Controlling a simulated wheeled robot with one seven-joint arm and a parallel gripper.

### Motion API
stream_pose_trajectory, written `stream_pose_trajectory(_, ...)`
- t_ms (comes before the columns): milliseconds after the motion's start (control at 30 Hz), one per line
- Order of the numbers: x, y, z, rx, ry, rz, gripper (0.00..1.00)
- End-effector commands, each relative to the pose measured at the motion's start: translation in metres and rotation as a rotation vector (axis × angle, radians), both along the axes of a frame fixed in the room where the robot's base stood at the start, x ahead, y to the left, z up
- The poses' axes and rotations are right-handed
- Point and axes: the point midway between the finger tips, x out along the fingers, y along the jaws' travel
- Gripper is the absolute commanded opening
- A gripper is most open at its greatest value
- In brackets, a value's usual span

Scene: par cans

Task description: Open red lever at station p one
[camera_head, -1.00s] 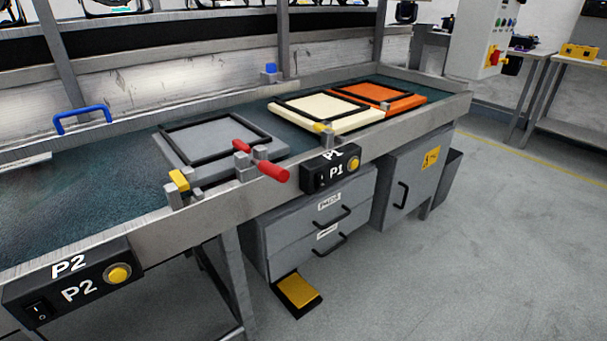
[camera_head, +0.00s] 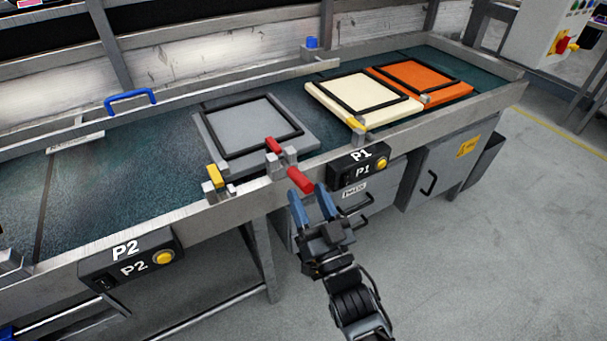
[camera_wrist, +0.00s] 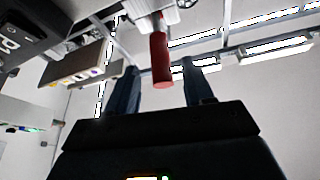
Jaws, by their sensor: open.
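The red lever (camera_head: 300,181) sticks out over the front rail of the bench, beside the P1 box (camera_head: 358,164). A shorter red part (camera_head: 273,145) of the same clamp shows behind it, over the grey framed plate (camera_head: 252,122). My gripper (camera_head: 311,198) is just in front of and below the lever's free end, with its blue fingers apart. In the wrist view the red lever (camera_wrist: 160,58) hangs between my two fingers (camera_wrist: 162,85), near their tips. Whether either finger touches it, I cannot tell.
A yellow clamp part (camera_head: 214,176) stands left of the lever on the rail. A cream framed plate (camera_head: 363,101) and an orange one (camera_head: 420,80) lie to the right. The P2 box (camera_head: 130,259) is at the front left. Drawers sit under the bench; the floor at right is clear.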

Motion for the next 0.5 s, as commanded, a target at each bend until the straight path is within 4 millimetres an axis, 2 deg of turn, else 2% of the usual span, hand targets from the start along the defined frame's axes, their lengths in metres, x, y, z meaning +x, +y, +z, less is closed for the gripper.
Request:
stream_pose_trajectory(200,0.026,0.014,0.013,-0.001,-0.001,0.001,0.52)
stream_pose_trajectory(500,0.038,0.020,0.017,-0.001,0.001,0.000,0.52)
